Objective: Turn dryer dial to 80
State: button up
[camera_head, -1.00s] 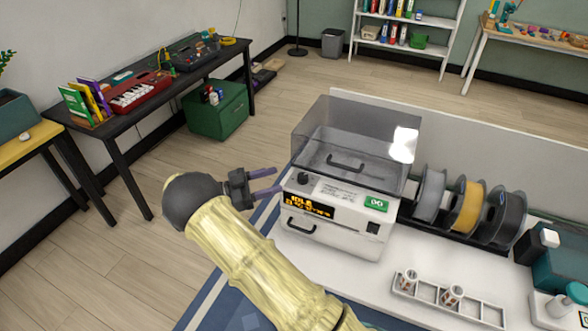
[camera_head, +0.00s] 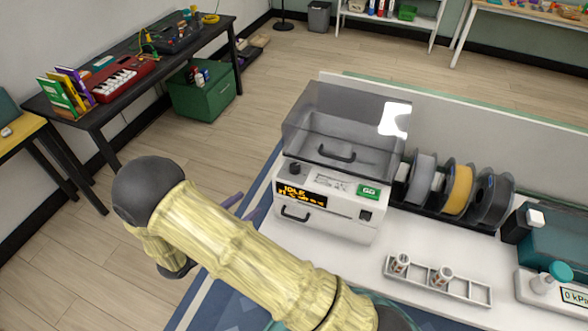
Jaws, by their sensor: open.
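The filament dryer (camera_head: 335,205) is a white box with a clear smoky lid, standing on the white bench. Its small dark dial (camera_head: 295,169) sits at the upper left of the front panel. Below the dial, an orange-lit display (camera_head: 300,195) reads IDLE, with a second line too small to read. A green GO button (camera_head: 368,191) is at the panel's right. My gripper (camera_head: 243,207) is left of the dryer, lower than the dial and apart from it. Its purple fingertips show past my arm, which hides the rest. The gripper is open and empty.
Several filament spools (camera_head: 457,190) stand right of the dryer. A rack (camera_head: 438,281) with two small cylinders lies in front, and a teal machine (camera_head: 550,240) is at the right. Bench space before the dryer is clear. Open floor lies to the left.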

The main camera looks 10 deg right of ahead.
aim_at(291, 170)
jog(key=p+x, duration=0.4)
jog(key=x, duration=1.3)
jog(key=shift+s+p, duration=0.1)
jog(key=shift+p, duration=0.2)
